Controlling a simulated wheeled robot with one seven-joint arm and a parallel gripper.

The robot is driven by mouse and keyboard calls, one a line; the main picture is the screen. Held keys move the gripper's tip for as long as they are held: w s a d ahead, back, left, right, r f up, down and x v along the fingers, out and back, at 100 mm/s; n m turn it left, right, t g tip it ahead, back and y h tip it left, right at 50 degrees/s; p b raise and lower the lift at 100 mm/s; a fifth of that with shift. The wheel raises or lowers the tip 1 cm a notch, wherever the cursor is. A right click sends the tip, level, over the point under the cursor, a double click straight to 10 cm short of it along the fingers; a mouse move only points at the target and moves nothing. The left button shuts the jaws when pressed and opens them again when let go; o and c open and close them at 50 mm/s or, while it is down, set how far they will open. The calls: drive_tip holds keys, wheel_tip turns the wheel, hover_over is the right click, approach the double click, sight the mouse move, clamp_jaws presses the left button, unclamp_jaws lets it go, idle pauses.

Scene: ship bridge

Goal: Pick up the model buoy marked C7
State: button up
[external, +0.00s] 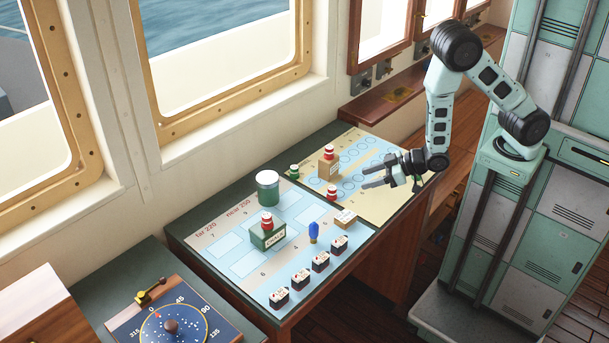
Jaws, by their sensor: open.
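Several small model buoys stand on the chart table; no C7 marking is legible in this view. One red-and-white buoy (328,153) stands on a tan block (327,170). Another red-and-white buoy (331,193) stands low on the chart, just left of my gripper. A third red-and-white buoy (266,222) stands on a green labelled box (267,238). A small green buoy-like piece (293,171) is near the back edge. My gripper (365,178) is open and empty, its fingers pointing left above the chart's right part.
The chart table (190,240) also holds a green jar (267,189), a blue piece (314,232), a small tan labelled block (345,217) and several dark cubes with white tops (300,278) along the front. A compass-dial board (190,310) lies at lower left. Green lockers (545,230) stand at right.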

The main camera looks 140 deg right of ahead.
sight(334, 188)
drive_tip(key=x, duration=0.7)
drive_tip(key=shift+w+d+f+b, duration=0.15)
drive_tip(key=shift+w+d+b, duration=0.05)
drive_tip(key=shift+d+b, duration=0.15)
drive_tip(key=shift+b+x, duration=0.4)
drive_tip(key=shift+x, duration=2.3)
drive_tip(key=shift+s, duration=0.1)
drive_tip(key=c, duration=1)
